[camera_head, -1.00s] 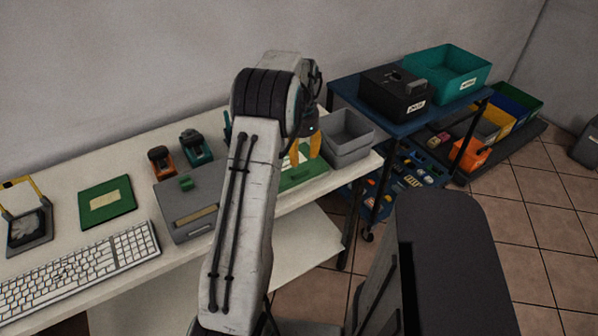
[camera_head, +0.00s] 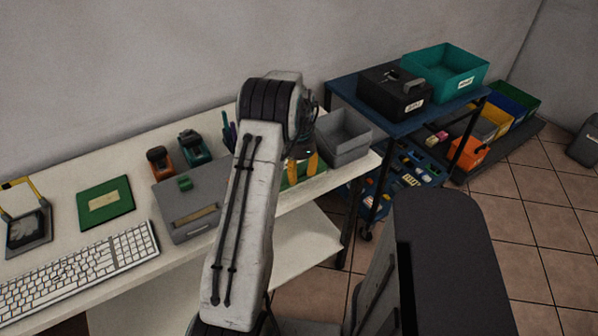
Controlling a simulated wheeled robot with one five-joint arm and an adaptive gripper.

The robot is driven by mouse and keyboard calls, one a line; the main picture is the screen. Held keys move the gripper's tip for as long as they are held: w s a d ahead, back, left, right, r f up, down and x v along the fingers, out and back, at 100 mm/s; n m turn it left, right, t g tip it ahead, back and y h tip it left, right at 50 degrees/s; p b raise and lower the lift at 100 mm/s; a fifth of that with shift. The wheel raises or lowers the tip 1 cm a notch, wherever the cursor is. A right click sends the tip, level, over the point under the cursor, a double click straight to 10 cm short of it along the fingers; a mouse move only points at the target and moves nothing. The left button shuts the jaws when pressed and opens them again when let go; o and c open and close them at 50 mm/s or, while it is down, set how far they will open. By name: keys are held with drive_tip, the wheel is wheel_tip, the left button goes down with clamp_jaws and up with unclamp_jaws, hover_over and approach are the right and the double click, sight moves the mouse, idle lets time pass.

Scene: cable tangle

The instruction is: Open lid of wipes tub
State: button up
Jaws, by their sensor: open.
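My gripper (camera_head: 302,167) has two yellow-orange fingers pointing down and apart, with nothing visible between them. It is over a green item (camera_head: 320,174) near the table's right end, and the fingers and arm hide most of that item. I cannot tell whether the fingers touch it. No thing is clearly marked as the wipes tub. A grey box (camera_head: 172,203) with a green tab (camera_head: 185,183) on top and a pale slot sits left of my arm. I cannot tell if it is the tub; its top looks closed.
A grey open bin (camera_head: 346,150) stands right of my gripper. A keyboard (camera_head: 80,268), a green board (camera_head: 105,203), and orange (camera_head: 160,161) and teal (camera_head: 193,148) tools lie on the white table (camera_head: 50,180). A blue cart (camera_head: 345,90) with a black box (camera_head: 392,93) stands right.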

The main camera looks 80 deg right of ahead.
drive_tip(key=shift+o, duration=0.2)
clamp_jaws()
drive_tip(key=shift+a, duration=0.1)
idle(0.4)
